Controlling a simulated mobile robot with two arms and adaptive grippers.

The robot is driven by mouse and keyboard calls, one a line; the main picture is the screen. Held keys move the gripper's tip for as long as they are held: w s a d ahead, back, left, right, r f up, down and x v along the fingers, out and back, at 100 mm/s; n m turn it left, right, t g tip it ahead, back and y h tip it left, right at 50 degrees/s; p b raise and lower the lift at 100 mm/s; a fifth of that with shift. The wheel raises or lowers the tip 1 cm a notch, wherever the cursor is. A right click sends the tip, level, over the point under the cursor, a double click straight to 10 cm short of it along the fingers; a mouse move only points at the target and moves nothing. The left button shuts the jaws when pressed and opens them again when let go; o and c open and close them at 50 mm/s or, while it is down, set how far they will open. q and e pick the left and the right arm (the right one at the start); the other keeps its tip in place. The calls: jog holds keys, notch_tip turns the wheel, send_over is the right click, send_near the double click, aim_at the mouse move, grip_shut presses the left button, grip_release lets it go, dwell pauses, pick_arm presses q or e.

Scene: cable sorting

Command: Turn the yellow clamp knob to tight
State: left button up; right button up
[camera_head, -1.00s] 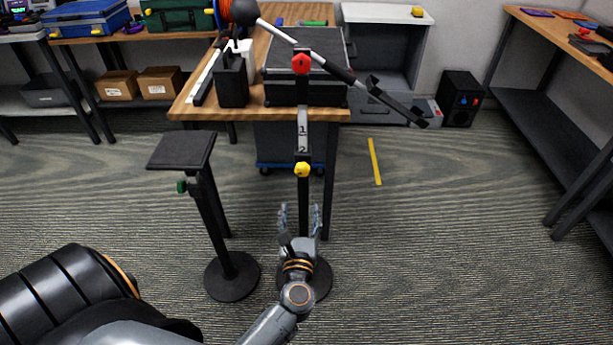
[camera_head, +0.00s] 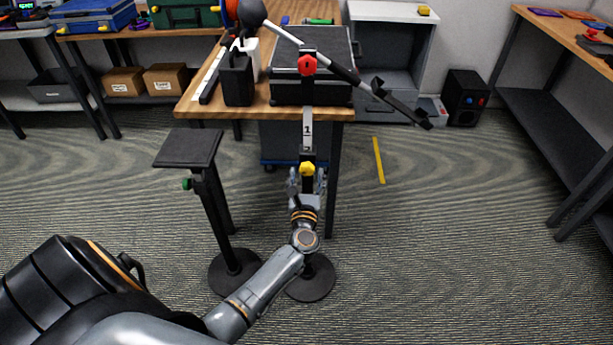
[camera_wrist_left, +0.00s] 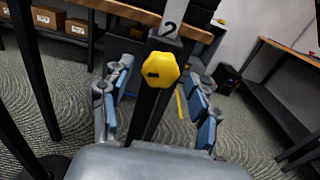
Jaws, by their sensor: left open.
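The yellow clamp knob (camera_head: 307,168) sits on the dark upright post of a stand, just below a white label strip (camera_head: 307,130). In the left wrist view the yellow knob (camera_wrist_left: 159,70) faces me, with a short dark slot mark on it. My left gripper (camera_head: 307,182) is open, with one finger on each side of the post, at about the knob's height. In the left wrist view the fingers of my left gripper (camera_wrist_left: 160,112) stand apart, and neither appears to touch the knob. My right gripper is not in view.
A red knob (camera_head: 307,64) joins a boom arm to the stand above. A second stand with a black plate (camera_head: 188,148) and a green knob (camera_head: 187,184) is close on the left. The wooden table (camera_head: 190,106) is just behind. Floor on the right is clear.

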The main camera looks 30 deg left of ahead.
pick_arm(q)
jog(key=c, duration=1.2)
jog(key=m+p, duration=0.1)
jog(key=m, duration=0.3)
jog(key=shift+m, duration=0.4)
jog(key=m+p, duration=0.2)
jog(key=m, duration=0.3)
jog(key=shift+r, duration=0.1)
jog(key=m+p, duration=0.2)
jog(key=m, duration=0.3)
jog(key=shift+s+m, duration=0.1)
jog(key=shift+m, duration=0.3)
jog(key=shift+m+p, duration=0.6)
jog(key=shift+m, duration=1.5)
